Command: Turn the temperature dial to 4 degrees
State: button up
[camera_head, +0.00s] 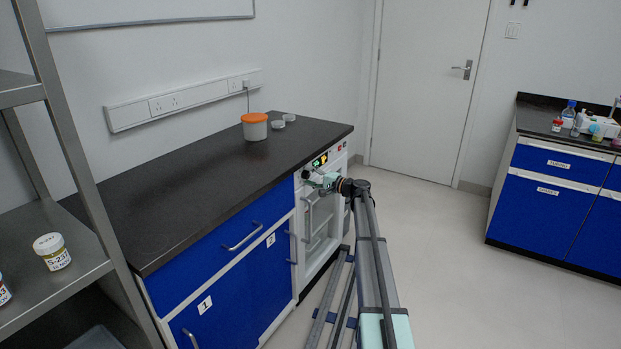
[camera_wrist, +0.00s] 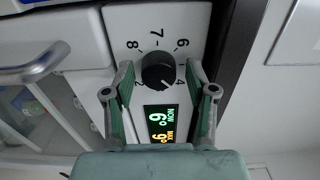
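The black round temperature dial (camera_wrist: 157,70) sits on a white panel, with numbers printed around it. A short pale mark shows near its lower right edge, on the side of the printed 4. Beside it, a display (camera_wrist: 160,125) has a green digit marked NOW and an orange one; turned sideways, each could be a 6 or a 9. My gripper (camera_wrist: 158,68) is open, with one fingertip on each side of the dial and a small gap on both sides. In the head view my gripper (camera_head: 318,181) is at the appliance's front (camera_head: 318,225), below its display, and hides the dial.
The appliance stands at the end of a black counter (camera_head: 190,190) with blue cupboards. A metal handle (camera_wrist: 40,63) is left of the dial in the wrist view. An orange-lidded tub (camera_head: 255,128) is on the counter. Open floor lies to the right, before another bench (camera_head: 550,200).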

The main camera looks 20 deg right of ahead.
jog(key=shift+s+d, duration=0.1)
jog(key=shift+s, duration=0.05)
jog(key=v, duration=1.1)
jog(key=shift+s+d, duration=0.25)
